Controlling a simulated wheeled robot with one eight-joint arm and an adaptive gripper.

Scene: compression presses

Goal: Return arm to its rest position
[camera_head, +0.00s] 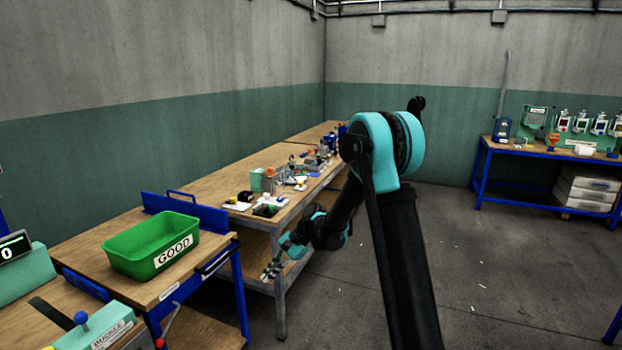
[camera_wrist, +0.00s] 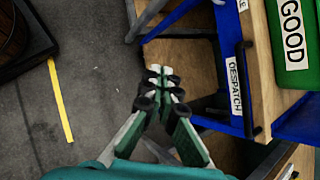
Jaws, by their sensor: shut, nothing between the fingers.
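My arm is raised in the head view, with its elbow high and its forearm reaching down to the left. My gripper (camera_head: 271,270) hangs low in front of the workbench, beside the gap between the two benches. In the wrist view my gripper (camera_wrist: 160,72) has its fingertips together, with nothing between them. It points past the blue frame of the bench marked DESPATCH.
A green GOOD bin (camera_head: 130,244) stands on the near bench. The wooden workbench (camera_head: 221,225) behind holds several small items. Another blue-framed bench (camera_head: 495,150) stands at the right wall. The grey floor (camera_head: 480,270) between is mostly clear.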

